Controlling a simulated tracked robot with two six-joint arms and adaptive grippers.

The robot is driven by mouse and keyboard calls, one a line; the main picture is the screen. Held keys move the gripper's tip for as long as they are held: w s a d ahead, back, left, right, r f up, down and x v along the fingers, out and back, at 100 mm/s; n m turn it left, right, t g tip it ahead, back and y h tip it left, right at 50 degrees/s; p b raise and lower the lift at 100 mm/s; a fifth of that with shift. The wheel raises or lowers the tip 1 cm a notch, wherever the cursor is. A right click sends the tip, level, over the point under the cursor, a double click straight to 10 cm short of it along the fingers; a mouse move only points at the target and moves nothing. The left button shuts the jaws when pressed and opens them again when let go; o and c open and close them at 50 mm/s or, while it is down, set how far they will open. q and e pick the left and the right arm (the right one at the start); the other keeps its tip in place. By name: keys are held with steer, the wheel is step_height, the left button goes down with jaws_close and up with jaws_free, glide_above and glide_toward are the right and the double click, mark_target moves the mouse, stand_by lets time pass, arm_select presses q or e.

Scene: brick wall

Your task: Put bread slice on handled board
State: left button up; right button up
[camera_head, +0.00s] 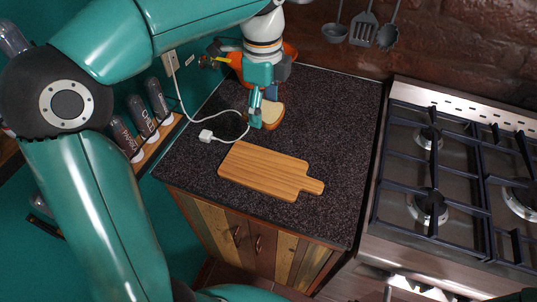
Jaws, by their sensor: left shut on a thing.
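A wooden handled board (262,172) lies flat on the dark speckled countertop, its handle pointing right. A bread slice (273,113) with a brown crust is behind the board. My left gripper (256,122) reaches down from the top and is shut on the bread slice at its left edge. The gripper hides part of the slice, and I cannot tell whether the slice touches the counter. My right gripper is not in view.
A white plug (206,136) with a cable lies left of the board. Labelled bottles (139,117) stand on a shelf at left. A gas stove (430,185) is at right. The countertop (325,125) right of the slice is clear. Utensils (362,29) hang on the brick wall.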

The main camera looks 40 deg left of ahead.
mark_target(264, 168)
arm_select(q)
steer(key=f, duration=1.9)
steer(key=shift+s+a, duration=0.1)
steer(key=shift+s, duration=0.1)
steer(key=o, duration=0.9)
steer(key=shift+c, duration=0.2)
step_height(264, 168, up, 12)
